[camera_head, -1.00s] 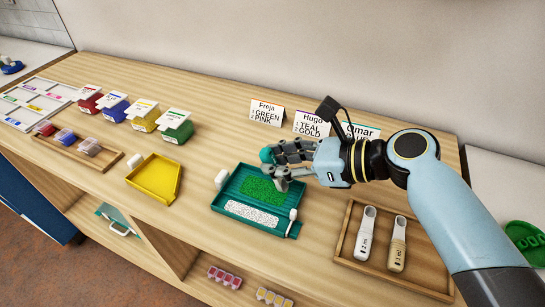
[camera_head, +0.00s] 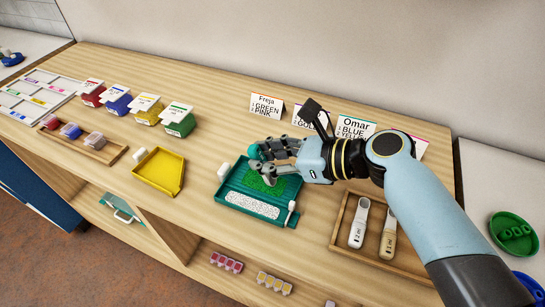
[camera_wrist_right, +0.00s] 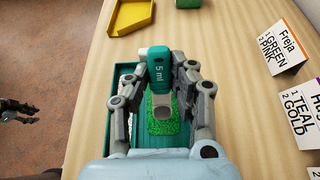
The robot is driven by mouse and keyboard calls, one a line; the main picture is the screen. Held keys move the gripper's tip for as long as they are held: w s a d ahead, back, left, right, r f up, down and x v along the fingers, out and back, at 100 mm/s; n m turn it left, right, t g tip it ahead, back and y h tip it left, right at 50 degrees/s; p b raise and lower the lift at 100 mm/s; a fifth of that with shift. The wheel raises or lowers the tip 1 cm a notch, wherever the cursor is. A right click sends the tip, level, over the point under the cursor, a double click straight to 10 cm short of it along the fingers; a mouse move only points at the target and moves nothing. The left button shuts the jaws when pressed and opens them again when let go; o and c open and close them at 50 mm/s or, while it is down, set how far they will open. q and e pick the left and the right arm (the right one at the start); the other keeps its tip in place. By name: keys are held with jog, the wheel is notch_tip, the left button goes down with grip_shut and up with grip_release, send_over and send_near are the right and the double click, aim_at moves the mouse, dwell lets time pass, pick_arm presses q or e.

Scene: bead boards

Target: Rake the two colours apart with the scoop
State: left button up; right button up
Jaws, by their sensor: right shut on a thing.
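A teal bead tray (camera_head: 228,191) lies on the wooden counter. Green beads (camera_head: 257,184) lie in its back part and white beads (camera_head: 252,211) in a band at its front. My right gripper (camera_head: 270,163) is over the back of the tray, shut on the teal 5 ml scoop. The scoop (camera_wrist_right: 158,62) stands upright between the fingers in the right wrist view, its lower end over the green beads. Whether it touches them I cannot tell. A dark jointed part at the left edge there looks like my left gripper (camera_wrist_right: 12,112); its jaws are unclear.
A yellow tray (camera_head: 157,172) is left of the bead tray. A wooden tray (camera_head: 345,238) with two spoons is to the right. Name cards (camera_head: 266,105) stand behind. Lidded coloured boxes (camera_head: 180,122) stand at the back left. Bare counter lies between the trays.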

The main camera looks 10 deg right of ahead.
jog(key=shift+w+a+p, duration=0.2)
jog(key=shift+w+a, duration=0.45)
jog(key=shift+a, duration=0.3)
jog(key=shift+w+a+p, duration=0.15)
jog(key=shift+w+a, duration=0.5)
jog(key=shift+a, duration=0.25)
jog(key=shift+s+d+p, duration=0.3)
jog(key=shift+d+p, duration=0.05)
jog(key=shift+d, duration=0.1)
jog(key=shift+s+d+p, duration=0.35)
jog(key=shift+s+d, duration=0.2)
jog(key=shift+d, duration=0.25)
jog(key=shift+s+d+p, duration=0.35)
jog(key=shift+s+d, duration=0.15)
jog(key=shift+d, duration=0.25)
jog(key=shift+s+d+p, duration=0.35)
jog(key=shift+s+d, duration=0.2)
jog(key=shift+d, duration=0.25)
jog(key=shift+r+p, duration=2.5)
jog(key=shift+p, duration=0.2)
